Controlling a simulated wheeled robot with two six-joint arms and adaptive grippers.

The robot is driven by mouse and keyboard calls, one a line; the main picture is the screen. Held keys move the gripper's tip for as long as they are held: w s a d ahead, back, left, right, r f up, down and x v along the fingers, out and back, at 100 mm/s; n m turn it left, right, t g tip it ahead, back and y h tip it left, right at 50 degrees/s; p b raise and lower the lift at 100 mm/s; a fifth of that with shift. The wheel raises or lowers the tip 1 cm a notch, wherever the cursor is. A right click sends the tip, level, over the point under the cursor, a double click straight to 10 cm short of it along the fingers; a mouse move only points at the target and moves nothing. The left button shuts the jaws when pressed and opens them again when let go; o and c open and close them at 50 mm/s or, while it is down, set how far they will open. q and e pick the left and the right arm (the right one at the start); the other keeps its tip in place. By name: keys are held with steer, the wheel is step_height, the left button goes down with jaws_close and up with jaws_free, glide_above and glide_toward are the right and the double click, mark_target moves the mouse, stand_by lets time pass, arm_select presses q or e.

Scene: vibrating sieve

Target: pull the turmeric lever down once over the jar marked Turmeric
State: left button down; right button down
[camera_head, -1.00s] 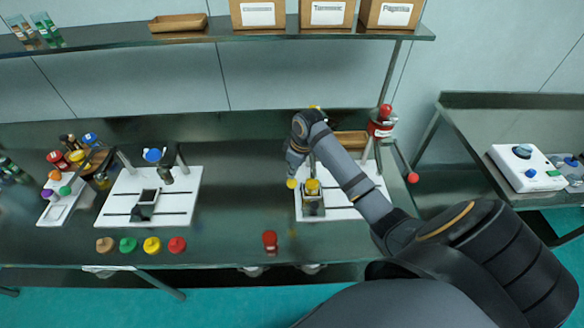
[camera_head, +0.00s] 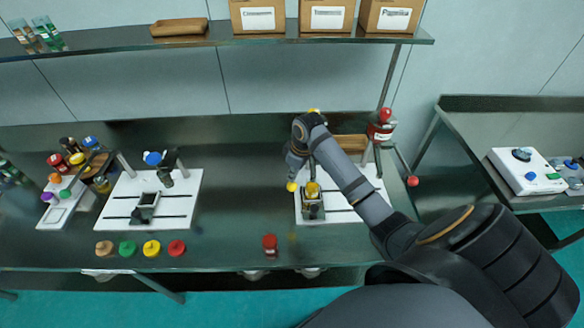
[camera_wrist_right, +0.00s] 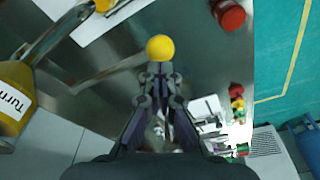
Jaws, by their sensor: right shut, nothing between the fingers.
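The turmeric lever ends in a yellow ball (camera_head: 292,186), left of the right white board. In the right wrist view the ball (camera_wrist_right: 160,47) sits just beyond my right gripper's fingertips (camera_wrist_right: 160,70), which are shut and empty. Whether they touch it is unclear. A thin rod (camera_wrist_right: 100,76) runs from the ball toward the yellow turmeric dispenser (camera_wrist_right: 14,98), whose label is partly cut off. In the head view my right gripper (camera_head: 294,176) is small, just above the ball, and my forearm hides most of the dispenser. A yellow-topped jar (camera_head: 312,190) stands on a dark block; its label is unreadable.
A red dispenser (camera_head: 381,131) with a red-ball lever (camera_head: 412,181) stands to the right. A red-lidded jar (camera_head: 270,243) is near the front edge. A second white board (camera_head: 120,190) and several coloured lids (camera_head: 152,248) lie left. The middle of the bench is clear.

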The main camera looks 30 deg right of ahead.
mark_target(294, 184)
stand_by(0.3)
steer(key=shift+f+b, duration=1.4)
steer(key=shift+f, duration=1.85)
steer(key=shift+r, duration=0.1)
step_height(294, 184, up, 8)
steer(key=p, duration=0.9)
steer(key=shift+r+b, duration=0.35)
steer(key=shift+r, duration=0.4)
steer(key=shift+f, duration=0.1)
